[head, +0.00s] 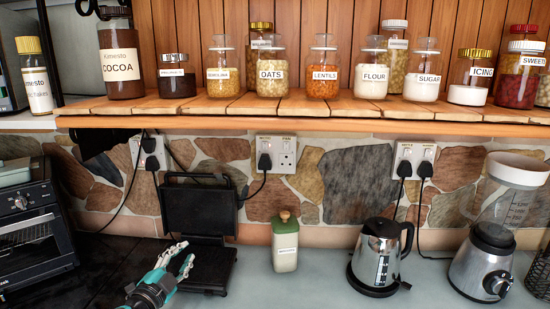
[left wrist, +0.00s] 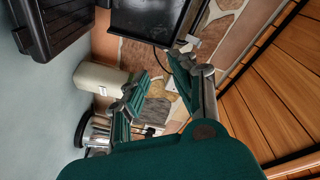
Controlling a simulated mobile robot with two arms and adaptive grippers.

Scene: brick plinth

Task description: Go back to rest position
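My left gripper (head: 188,251) is low in the head view, in front of the black sandwich press (head: 198,208). Its two fingers are apart with nothing between them. In the left wrist view the fingers of the left gripper (left wrist: 163,64) are spread, with the wall and a cable behind them. The press is open, its lid upright and its lower plate flat on the counter, and part of it shows at the top of the left wrist view (left wrist: 145,18). My right gripper is in neither view.
A cream jar with green lid (head: 285,242), a kettle (head: 379,255) and a blender (head: 490,250) stand right of the press. A black oven (head: 35,235) is at left. A wooden shelf (head: 300,107) with several jars overhangs the counter. Cables hang from wall sockets (head: 276,155).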

